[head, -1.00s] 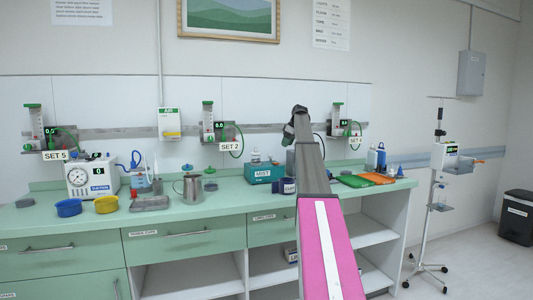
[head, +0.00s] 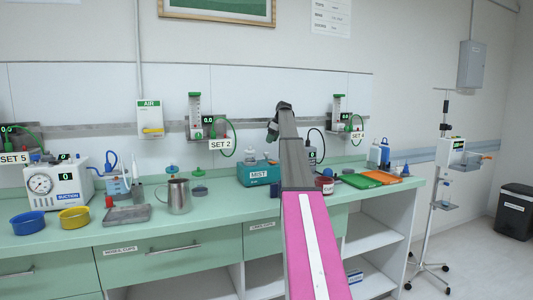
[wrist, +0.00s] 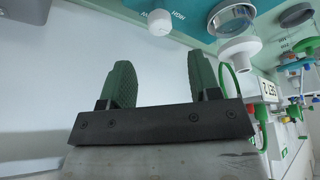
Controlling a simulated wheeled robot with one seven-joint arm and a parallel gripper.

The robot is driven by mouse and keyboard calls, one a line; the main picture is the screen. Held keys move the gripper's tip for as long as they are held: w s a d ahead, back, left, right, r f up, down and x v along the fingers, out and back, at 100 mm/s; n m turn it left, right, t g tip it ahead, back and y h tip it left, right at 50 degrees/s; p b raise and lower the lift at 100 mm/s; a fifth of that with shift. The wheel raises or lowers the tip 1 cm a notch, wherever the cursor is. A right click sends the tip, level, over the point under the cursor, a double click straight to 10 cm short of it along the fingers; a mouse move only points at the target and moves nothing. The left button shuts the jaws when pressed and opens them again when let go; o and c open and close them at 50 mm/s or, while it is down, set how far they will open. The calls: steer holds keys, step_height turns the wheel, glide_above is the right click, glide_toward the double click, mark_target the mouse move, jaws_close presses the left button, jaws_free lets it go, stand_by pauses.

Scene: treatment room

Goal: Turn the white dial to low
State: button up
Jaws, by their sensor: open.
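A white dial (wrist: 160,22) shows at the top of the wrist view on a teal surface, with small upside-down lettering beside it. I cannot read its setting. In the head view a teal box marked MIST (head: 258,175) stands on the counter, partly behind my arm; I cannot make out the dial there. My gripper (wrist: 164,78) is open and empty, its two green-grey fingers apart. In the wrist view the dial lies beyond the fingertips, not touched. In the head view my gripper (head: 272,128) is raised above the box, in front of the wall.
A metal jug (head: 178,197), grey tray (head: 128,215) and suction unit (head: 60,186) stand left on the counter (head: 215,215). Wall-mounted flow sets (head: 197,120) hang behind.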

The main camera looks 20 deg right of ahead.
mark_target(266, 156)
steer(key=x, duration=0.8)
steer(key=shift+f, duration=0.1)
steer(key=shift+s, duration=0.1)
steer(key=c, duration=0.9)
